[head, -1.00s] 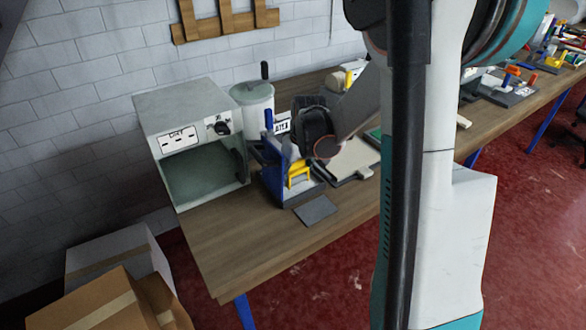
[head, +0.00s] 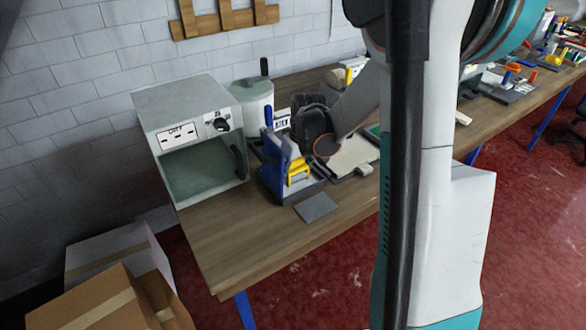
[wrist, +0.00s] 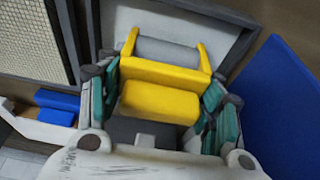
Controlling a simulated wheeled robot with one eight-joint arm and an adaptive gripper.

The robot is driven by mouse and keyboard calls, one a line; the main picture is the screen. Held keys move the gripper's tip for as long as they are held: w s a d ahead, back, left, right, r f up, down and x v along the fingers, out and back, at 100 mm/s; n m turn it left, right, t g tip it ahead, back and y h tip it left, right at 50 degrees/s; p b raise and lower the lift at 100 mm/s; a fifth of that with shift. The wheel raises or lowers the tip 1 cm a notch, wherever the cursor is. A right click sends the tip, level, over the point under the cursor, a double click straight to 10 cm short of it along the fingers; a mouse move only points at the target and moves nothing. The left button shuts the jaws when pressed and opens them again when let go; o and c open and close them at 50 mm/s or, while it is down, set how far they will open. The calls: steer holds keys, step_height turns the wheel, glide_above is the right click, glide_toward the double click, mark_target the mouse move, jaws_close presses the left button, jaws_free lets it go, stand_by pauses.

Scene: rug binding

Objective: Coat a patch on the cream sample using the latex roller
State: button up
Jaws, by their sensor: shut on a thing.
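The latex roller (wrist: 160,100) has a yellow handle and frame with a grey cylinder. In the wrist view my gripper (wrist: 163,108) has its teal fingers on either side of the yellow handle, shut on it. The roller is over a dark-rimmed grey tray (wrist: 205,12); whether it touches the tray I cannot tell. In the head view the roller (head: 298,171) shows yellow beside a blue stand (head: 274,178). The cream sample (head: 354,152) lies flat in a dark frame to the right, partly hidden by my arm. Its woven surface (wrist: 28,40) shows at upper left in the wrist view.
A grey oven-like box (head: 200,150) with an open front stands at left. A white pot (head: 256,102) stands behind. A dark flat plate (head: 316,207) lies near the front table edge. A blue panel (wrist: 275,105) rises close to my gripper's right. The front-left tabletop (head: 230,232) is clear.

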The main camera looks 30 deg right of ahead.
steer(key=shift+f+b, duration=0.4)
steer(key=shift+f, duration=0.1)
stand_by(1.3)
steer(key=shift+r, duration=0.15)
steer(key=shift+r+p, duration=2.45)
steer(key=shift+r, duration=1)
steer(key=shift+s+f, duration=0.1)
